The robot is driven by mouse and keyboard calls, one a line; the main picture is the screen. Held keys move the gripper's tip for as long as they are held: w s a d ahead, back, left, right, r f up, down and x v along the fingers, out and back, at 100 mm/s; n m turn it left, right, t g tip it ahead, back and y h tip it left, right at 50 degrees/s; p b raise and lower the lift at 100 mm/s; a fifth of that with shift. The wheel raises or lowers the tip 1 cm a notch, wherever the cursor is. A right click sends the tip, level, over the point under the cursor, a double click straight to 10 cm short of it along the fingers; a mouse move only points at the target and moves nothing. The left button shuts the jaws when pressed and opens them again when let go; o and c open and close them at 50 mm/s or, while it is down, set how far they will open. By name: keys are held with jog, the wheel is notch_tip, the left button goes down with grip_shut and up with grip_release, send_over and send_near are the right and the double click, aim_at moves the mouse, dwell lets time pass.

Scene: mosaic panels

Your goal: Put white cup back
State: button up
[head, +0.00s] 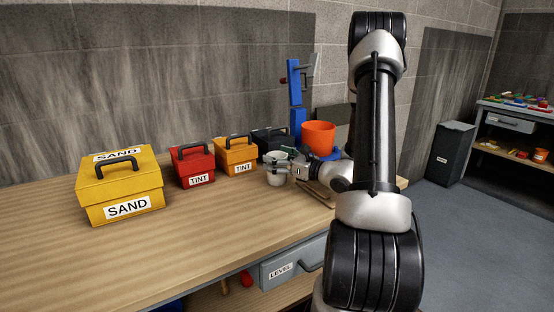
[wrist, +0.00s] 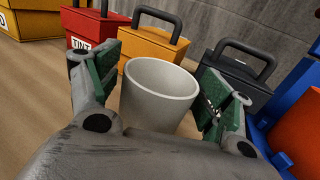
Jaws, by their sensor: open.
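The white cup (head: 276,171) stands upright on the wooden workbench (head: 215,230), in front of the dark box. It looks empty in the wrist view (wrist: 158,90), where its open rim faces me. My gripper (head: 278,163) is open at the cup. In the wrist view the two green-padded fingers (wrist: 160,85) lie one on each side of the cup, with a gap showing at the right finger. I cannot tell whether the left pad touches the cup. My wrist hides the cup's lower part in the wrist view.
Behind the cup stand an orange TINT box (head: 236,158), a red TINT box (head: 194,170) and a dark box (head: 270,140). A yellow SAND box (head: 120,187) is further left. An orange bucket (head: 318,137) and blue stand (head: 295,90) are close right. The bench front is clear.

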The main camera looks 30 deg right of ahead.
jog(key=shift+r, duration=0.15)
jog(key=v, duration=1.1)
jog(key=shift+s+d, duration=0.15)
jog(key=shift+s, duration=0.15)
jog(key=s+a+r+n+g+y, duration=0.25)
jog(key=a+n+g, duration=0.2)
jog(key=a, duration=0.25)
jog(key=s+a+r+n+g+y, duration=0.2)
jog(key=s+a+n+g, duration=0.1)
jog(key=a+n, duration=0.3)
jog(key=s+a+r+n+g+h, duration=0.1)
jog(key=s+a+n+g+h, duration=0.15)
jog(key=s+n+g, duration=0.2)
jog(key=s+a+n+g+h, duration=0.1)
jog(key=s+a+n+g, duration=0.25)
jog(key=s+n, duration=0.2)
jog(key=s+d+r+n+t+h, duration=0.3)
jog(key=d+r+n+h, duration=0.4)
jog(key=n, duration=0.3)
jog(key=shift+s+r+h, duration=0.2)
jog(key=shift+s+h, duration=0.5)
jog(key=shift+s, duration=0.2)
